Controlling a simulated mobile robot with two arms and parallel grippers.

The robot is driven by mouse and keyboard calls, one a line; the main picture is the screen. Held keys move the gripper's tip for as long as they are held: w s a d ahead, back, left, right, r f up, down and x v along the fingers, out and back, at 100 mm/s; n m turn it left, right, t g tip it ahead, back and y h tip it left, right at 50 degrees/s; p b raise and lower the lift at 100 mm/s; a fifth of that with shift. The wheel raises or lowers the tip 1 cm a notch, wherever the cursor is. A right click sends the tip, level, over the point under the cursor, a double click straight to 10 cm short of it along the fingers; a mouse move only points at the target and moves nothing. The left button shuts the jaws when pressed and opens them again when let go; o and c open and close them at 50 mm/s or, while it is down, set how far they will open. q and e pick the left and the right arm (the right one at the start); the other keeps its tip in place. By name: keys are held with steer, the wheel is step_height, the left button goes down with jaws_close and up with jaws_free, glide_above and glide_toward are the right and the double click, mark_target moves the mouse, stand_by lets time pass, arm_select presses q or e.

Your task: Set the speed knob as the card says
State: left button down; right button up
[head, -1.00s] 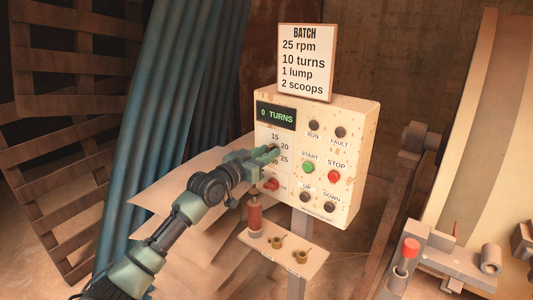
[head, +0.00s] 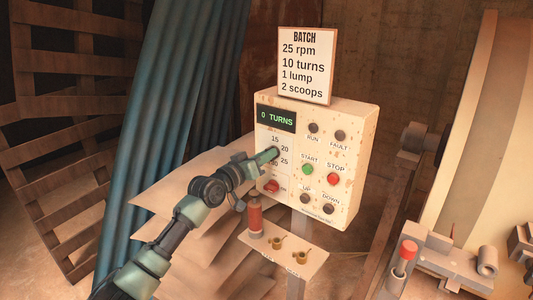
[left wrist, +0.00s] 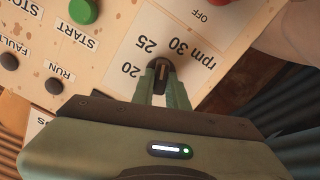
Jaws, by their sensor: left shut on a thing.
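The card (head: 305,65) stands on top of the control box and reads BATCH, 25 rpm, 10 turns, 1 lump, 2 scoops. The dark speed knob (left wrist: 161,68) sits on the box's front (head: 345,150), among the rpm marks 20, 25 and 30 in the left wrist view. My left gripper (head: 271,154) is shut on the knob, one finger on each side of it. In the left wrist view the fingertips (left wrist: 162,84) grip it. The knob's pointer is too small to read surely. My right gripper is not in view.
The display (head: 276,117) reads 0 TURNS. The green START button (head: 308,169) and red STOP button (head: 333,179) lie right of the knob. A red switch (head: 271,186) is below it. A small shelf (head: 285,255) with a red-handled tool stands under the box.

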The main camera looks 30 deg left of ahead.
arm_select(q)
steer(key=shift+a+f+n+p, duration=0.1)
steer(key=shift+n+p, duration=1.05)
steer(key=shift+n, duration=2.45)
steer(key=c, duration=1.4)
jaws_free()
steer(key=s+b, duration=0.2)
steer(key=s, duration=0.5)
steer(key=shift+s+a, duration=0.3)
steer(key=shift+s, duration=0.05)
